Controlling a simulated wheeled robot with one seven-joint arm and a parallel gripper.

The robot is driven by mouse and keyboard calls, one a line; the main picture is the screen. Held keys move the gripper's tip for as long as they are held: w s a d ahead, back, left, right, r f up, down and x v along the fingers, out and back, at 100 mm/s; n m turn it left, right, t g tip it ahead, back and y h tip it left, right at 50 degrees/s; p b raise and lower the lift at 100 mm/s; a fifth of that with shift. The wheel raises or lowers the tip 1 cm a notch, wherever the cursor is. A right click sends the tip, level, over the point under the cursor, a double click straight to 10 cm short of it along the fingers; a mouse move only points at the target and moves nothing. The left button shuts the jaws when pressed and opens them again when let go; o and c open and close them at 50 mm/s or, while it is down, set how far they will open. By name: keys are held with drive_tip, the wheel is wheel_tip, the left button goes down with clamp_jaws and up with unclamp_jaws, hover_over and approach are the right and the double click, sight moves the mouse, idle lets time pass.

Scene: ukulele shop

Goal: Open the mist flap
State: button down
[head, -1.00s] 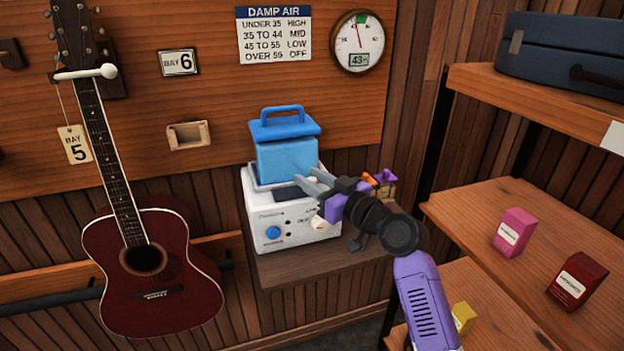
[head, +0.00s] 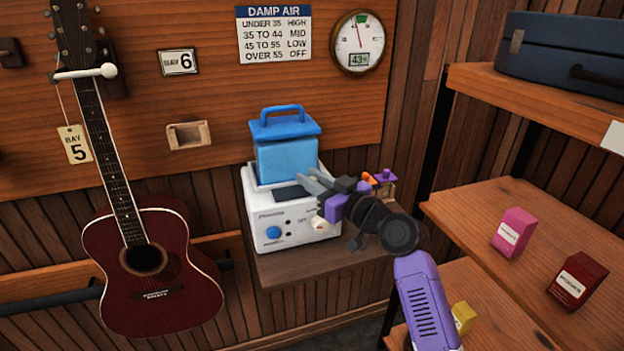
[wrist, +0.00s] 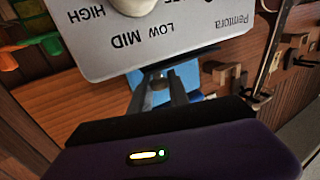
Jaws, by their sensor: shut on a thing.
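The white humidifier (head: 296,238) stands on a small wooden shelf, with a blue water tank (head: 285,160) at its back. The mist flap (head: 290,193) is a dark panel on its top, in front of the tank, and looks nearly flat. My gripper (head: 304,180) reaches in from the right, its grey fingers closed at the flap's right side. In the wrist view the fingertips (wrist: 160,84) come together in front of the blue tank, beyond the labelled front panel (wrist: 150,40). The gripped edge is mostly hidden by the fingers.
A blue button (head: 273,233) and a white knob (head: 320,222) are on the humidifier's front. Small purple and orange items (head: 381,180) stand right behind my wrist. A red guitar (head: 148,262) hangs left. Shelves with small boxes (head: 513,232) are at right.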

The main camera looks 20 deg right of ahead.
idle(0.8)
drive_tip(key=r+n, duration=0.1)
drive_tip(key=a+r+n, duration=0.1)
drive_tip(key=r+n+g+p, duration=0.1)
drive_tip(key=shift+a+r+n+h, duration=0.1)
drive_tip(key=shift+a+n+h, duration=0.2)
drive_tip(key=shift+h, duration=0.1)
drive_tip(key=shift+a+r+n+g+h+p, duration=0.45)
drive_tip(key=shift+a+r+n+p, duration=0.3)
drive_tip(key=shift+n, duration=0.35)
drive_tip(key=shift+a+r+n+h+p, duration=0.4)
drive_tip(key=shift+a+r+n, duration=0.1)
drive_tip(key=shift+a+n, duration=0.1)
drive_tip(key=shift+a+r+n+g+h+p, duration=0.3)
drive_tip(key=shift+a+n+p, duration=0.2)
drive_tip(key=shift+a+n, duration=0.2)
drive_tip(key=a, duration=0.1)
drive_tip(key=a+n+h+p, duration=0.1)
drive_tip(key=n+p, duration=0.1)
drive_tip(key=shift+a+r+g+h, duration=0.25)
drive_tip(key=shift+a+r, duration=0.05)
drive_tip(key=shift+a, duration=0.1)
drive_tip(key=shift+a+f+n+h+p, duration=0.2)
drive_tip(key=shift+a+n+h+p, duration=0.5)
drive_tip(key=shift+a+n, duration=0.5)
drive_tip(key=c, duration=1.3)
unclamp_jaws()
